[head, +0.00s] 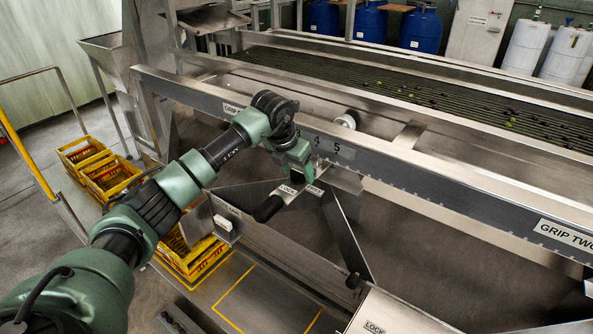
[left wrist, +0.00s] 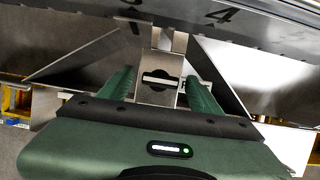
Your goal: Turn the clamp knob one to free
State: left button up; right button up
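My left gripper (head: 295,174) is at the front of the metal frame, just below the numbered scale (head: 325,148). In the left wrist view its two green fingers (left wrist: 160,84) are spread apart, with a metal piece bearing a pale bar (left wrist: 158,78) showing between them. I cannot tell whether the fingers touch it. In the head view a LOCK label (head: 287,190) and a second small label (head: 314,190) lie just below the gripper. A black rounded part (head: 268,208) sticks out beside the LOCK label. Clamp knob one is not clearly identifiable; my gripper may cover it. My right gripper is not in view.
A long steel rail (head: 450,187) runs across behind the gripper, with a GRIP TWO label (head: 567,234) at right. Slanted metal plates lie below. Yellow crates (head: 192,255) stand at lower left. A grey box (head: 395,314) with another LOCK label is at the bottom.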

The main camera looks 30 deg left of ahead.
pick_arm(q)
jog(key=v, duration=0.7)
jog(key=shift+s+r+b, duration=0.2)
jog(key=shift+r+b, duration=0.15)
